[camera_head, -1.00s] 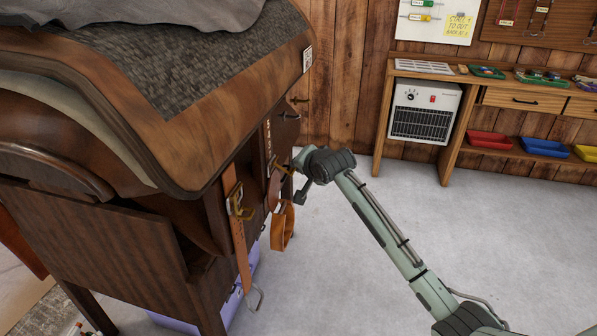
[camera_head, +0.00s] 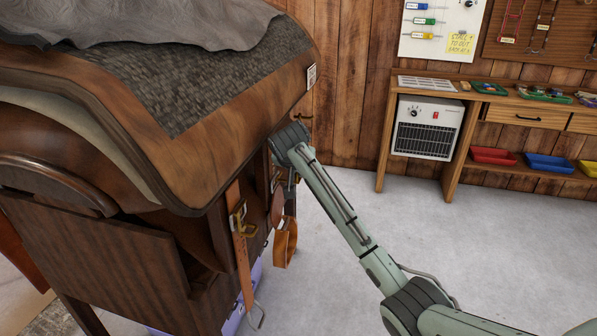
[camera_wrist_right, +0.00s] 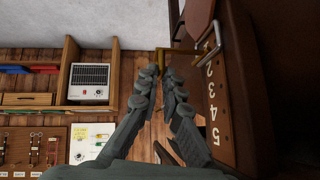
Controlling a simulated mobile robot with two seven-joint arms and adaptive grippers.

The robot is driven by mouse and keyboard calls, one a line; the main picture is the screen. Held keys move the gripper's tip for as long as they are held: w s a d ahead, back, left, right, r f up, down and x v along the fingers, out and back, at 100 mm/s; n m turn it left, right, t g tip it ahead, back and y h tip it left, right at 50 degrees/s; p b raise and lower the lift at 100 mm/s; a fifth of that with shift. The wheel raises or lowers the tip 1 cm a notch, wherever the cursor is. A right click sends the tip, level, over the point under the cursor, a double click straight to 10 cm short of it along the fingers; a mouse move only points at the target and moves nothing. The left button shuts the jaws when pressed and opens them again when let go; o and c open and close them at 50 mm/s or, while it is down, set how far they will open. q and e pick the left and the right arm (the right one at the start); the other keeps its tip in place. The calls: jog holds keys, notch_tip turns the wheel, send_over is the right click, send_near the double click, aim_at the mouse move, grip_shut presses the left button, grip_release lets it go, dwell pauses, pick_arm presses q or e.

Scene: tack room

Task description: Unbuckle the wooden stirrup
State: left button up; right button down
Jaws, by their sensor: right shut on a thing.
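The wooden stirrup (camera_head: 286,243) is a tan loop hanging below a brown strap at the saddle's side, in the head view. In the head view my arm partly hides the gripper and the buckle. My left gripper is not in view.
Another tan strap (camera_head: 242,265) with a brass buckle (camera_head: 239,220) and a metal stirrup (camera_head: 256,317) hangs nearer. The saddle stand (camera_head: 100,250) fills the left. A purple box (camera_head: 233,322) is below. A workbench (camera_head: 452,150) with a heater (camera_head: 425,127) stands behind; open floor lies right.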

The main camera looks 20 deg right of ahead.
dwell(0.3)
jog(key=c, duration=1.7)
grip_release()
jog(key=v, duration=1.2)
